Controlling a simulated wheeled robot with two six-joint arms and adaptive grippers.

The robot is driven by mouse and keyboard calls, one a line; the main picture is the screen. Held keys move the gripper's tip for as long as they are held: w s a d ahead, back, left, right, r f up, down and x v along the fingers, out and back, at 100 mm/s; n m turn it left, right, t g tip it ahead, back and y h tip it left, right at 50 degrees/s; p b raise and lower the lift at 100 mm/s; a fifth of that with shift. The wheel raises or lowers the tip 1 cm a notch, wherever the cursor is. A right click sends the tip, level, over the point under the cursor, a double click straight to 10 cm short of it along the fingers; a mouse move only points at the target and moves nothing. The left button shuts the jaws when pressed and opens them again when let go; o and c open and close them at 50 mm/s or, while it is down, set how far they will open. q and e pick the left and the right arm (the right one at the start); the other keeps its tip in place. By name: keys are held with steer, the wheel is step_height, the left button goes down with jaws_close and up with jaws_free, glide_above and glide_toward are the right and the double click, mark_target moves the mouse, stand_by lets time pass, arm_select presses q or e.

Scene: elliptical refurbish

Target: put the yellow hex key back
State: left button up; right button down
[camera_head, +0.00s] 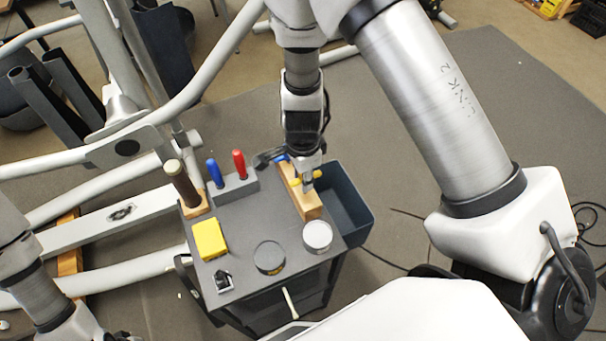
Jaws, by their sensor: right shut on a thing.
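My right gripper (307,182) points down over the wooden block (312,209) at the right side of the grey cart top. It is shut on the yellow hex key (294,182); small yellow parts show on both sides of the fingertips. The fingers hide most of the key, and I cannot tell whether it touches the block or sits in it. A blue piece (281,157) shows at the block's far end, partly behind the gripper. Part of my left arm shows at the lower left, but its gripper is not in view.
The cart top (240,235) also bears a yellow box (210,239), two round tins (269,257) (317,236), blue and red handled tools (213,173) (239,163) in a grey holder, and a brown handle (183,184). A dark bin (346,205) hangs at right. White machine tubes stand left.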

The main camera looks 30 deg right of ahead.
steer(key=shift+f+b, duration=0.85)
steer(key=shift+f, duration=0.15)
steer(key=shift+r, duration=0.1)
steer(key=shift+f, duration=0.6)
steer(key=c, duration=0.8)
jaws_free()
